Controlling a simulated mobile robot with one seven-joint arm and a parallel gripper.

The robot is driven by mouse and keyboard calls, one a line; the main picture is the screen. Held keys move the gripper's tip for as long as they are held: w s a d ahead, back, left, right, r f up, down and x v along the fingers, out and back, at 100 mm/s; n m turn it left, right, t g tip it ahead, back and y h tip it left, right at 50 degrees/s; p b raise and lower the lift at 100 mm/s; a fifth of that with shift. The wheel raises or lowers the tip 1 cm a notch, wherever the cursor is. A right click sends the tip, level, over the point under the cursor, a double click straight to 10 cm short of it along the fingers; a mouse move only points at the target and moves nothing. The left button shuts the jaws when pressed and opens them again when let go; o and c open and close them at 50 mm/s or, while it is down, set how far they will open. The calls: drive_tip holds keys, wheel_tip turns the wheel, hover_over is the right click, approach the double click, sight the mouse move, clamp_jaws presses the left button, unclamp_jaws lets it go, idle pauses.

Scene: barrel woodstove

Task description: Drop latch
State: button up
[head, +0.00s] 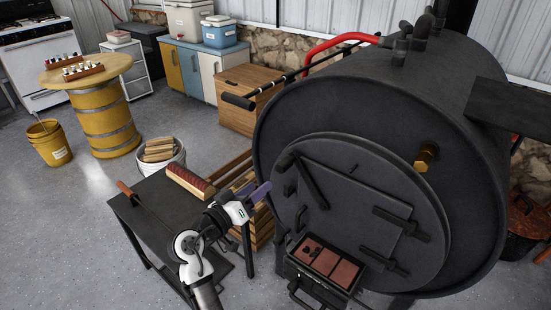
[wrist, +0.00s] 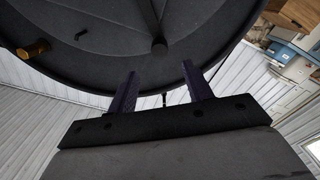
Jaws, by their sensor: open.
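The barrel woodstove (head: 300,120) has a round dark front with a door (head: 345,205). Its black latch bar (head: 312,183) slants down to the right near the door's left edge. The door looks closed against the stove front. My gripper (head: 262,190) is left of the latch bar, apart from it, with purple fingers pointing toward the stove. In the wrist view my gripper (wrist: 160,68) is open, with nothing between its fingers. A dark round knob-like end (wrist: 158,47) shows just beyond the fingertips; I cannot tell whether it is part of the latch.
A tray of reddish bricks (head: 328,262) juts out below the door. A wooden rack (head: 232,172) stands behind the gripper. Open floor (head: 60,220) lies to the left.

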sight(287, 164)
drive_tip(key=p+x, duration=0.3)
drive_tip(key=x, duration=1)
drive_tip(key=shift+d, duration=0.15)
clamp_jaws()
